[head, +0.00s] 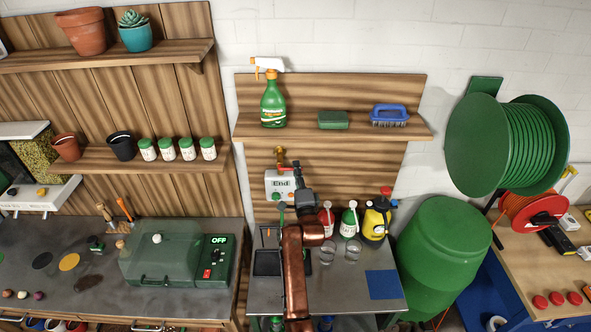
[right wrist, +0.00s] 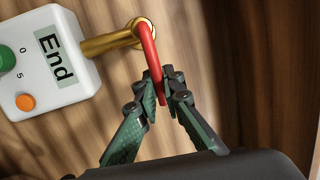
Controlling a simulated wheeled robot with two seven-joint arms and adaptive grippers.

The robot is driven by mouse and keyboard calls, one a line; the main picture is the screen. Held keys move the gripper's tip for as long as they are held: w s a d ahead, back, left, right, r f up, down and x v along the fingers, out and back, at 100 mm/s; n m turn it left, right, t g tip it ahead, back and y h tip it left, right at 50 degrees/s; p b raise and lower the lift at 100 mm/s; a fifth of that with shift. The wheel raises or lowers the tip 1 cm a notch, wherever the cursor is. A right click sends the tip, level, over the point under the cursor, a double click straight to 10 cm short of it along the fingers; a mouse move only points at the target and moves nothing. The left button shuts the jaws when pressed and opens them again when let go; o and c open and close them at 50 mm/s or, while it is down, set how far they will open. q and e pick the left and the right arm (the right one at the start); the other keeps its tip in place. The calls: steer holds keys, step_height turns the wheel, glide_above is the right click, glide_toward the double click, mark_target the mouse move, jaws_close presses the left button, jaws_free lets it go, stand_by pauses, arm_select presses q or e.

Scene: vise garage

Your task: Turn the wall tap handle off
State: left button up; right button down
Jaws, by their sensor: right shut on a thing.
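The wall tap (right wrist: 108,43) is brass and comes off the wooden wall panel. Its red lever handle (right wrist: 148,48) hangs from the round brass end, pointing down and slightly right in the right wrist view. My right gripper (right wrist: 164,82) has its green-and-black fingers closed on the handle's lower end. In the head view the brass tap (head: 280,155) shows small above the white box, and my right gripper (head: 298,182) is just beside it, hiding part of the handle. My left gripper is out of view.
A shelf (head: 352,128) with spray bottle (head: 273,103) and brush (head: 389,114) is above.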

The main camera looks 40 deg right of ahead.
steer(key=c, duration=2)
jaws_free()
step_height(320, 180, up, 10)
steer(key=shift+f, duration=0.1)
steer(key=shift+c, duration=0.2)
